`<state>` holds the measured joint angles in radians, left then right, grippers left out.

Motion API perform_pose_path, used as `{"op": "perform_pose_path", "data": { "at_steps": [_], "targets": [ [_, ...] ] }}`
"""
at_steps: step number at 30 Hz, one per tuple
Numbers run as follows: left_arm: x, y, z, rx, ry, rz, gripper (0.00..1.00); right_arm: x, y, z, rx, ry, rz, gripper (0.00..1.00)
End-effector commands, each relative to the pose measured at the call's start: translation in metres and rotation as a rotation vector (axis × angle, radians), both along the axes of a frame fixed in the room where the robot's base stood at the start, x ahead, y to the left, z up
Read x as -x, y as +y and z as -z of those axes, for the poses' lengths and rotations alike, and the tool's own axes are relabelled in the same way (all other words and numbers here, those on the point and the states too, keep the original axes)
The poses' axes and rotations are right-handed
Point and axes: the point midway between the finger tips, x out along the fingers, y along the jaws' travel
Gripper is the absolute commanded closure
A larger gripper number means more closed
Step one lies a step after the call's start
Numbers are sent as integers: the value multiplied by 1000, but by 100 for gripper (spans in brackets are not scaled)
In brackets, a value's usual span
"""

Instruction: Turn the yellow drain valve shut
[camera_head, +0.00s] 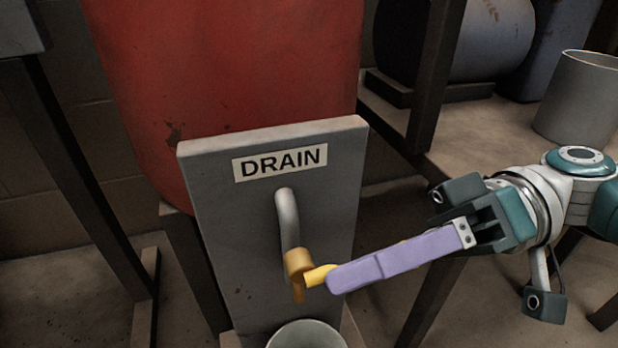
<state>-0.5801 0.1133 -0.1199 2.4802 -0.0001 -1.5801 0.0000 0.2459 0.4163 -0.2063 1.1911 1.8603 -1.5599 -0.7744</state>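The yellow drain valve handle (318,275) sticks out to the right from a brass tap body (299,263) at the end of a grey pipe (288,215). The pipe comes out of a grey panel labelled DRAIN (222,215). My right gripper (340,280) reaches in from the right, its purple fingers lying along the handle and covering most of it. A sliver of yellow shows above the fingers farther right. One finger hides the other, so I cannot tell whether they grip the handle. My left gripper is not in view.
A grey bucket (306,337) stands below the tap. A large red tank (235,70) is behind the panel. Dark metal legs (75,180) stand at the left. A grey cylindrical container (580,100) stands on a surface at the upper right.

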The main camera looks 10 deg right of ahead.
Motion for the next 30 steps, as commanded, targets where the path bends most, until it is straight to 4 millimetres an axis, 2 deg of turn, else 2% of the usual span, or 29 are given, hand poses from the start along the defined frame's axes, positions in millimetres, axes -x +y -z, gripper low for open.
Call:
{"op": "perform_pose_path", "data": {
  "at_steps": [1,5,14,17,24,30],
  "targets": [
    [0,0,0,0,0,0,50,0,0,0,1,1,-1,68],
    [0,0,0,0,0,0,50,0,0,0,1,0,-1,55],
    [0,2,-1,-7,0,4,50,0,-4,-1,1,0,0,55],
    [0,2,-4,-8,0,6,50,-2,-17,-4,2,0,2,55],
    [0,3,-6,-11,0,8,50,-4,-66,-11,3,0,3,55],
    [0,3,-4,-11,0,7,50,-4,-92,-15,2,1,1,55]
  ]
}}
